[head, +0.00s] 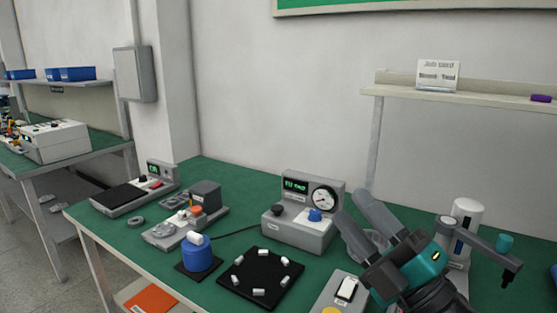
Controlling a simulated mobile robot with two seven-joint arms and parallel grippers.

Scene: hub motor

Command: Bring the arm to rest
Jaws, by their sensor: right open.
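My right gripper (351,206) is at the right of the green bench (225,178), its arm coming in from the bottom edge. Its two grey fingers point up and left, spread apart with nothing between them. They are beside the grey meter box (290,232), which has a green display, a round dial and a blue knob. The gripper and arm hide part of a round grey thing (376,240) behind them. My left gripper does not show.
A blue cylinder (197,259) with a white piece on top stands by a black plate (259,277) holding several white pieces. Grey devices (187,228) are at left. A white cylinder stand (463,222) is close right of my arm. A shelf (470,95) hangs above.

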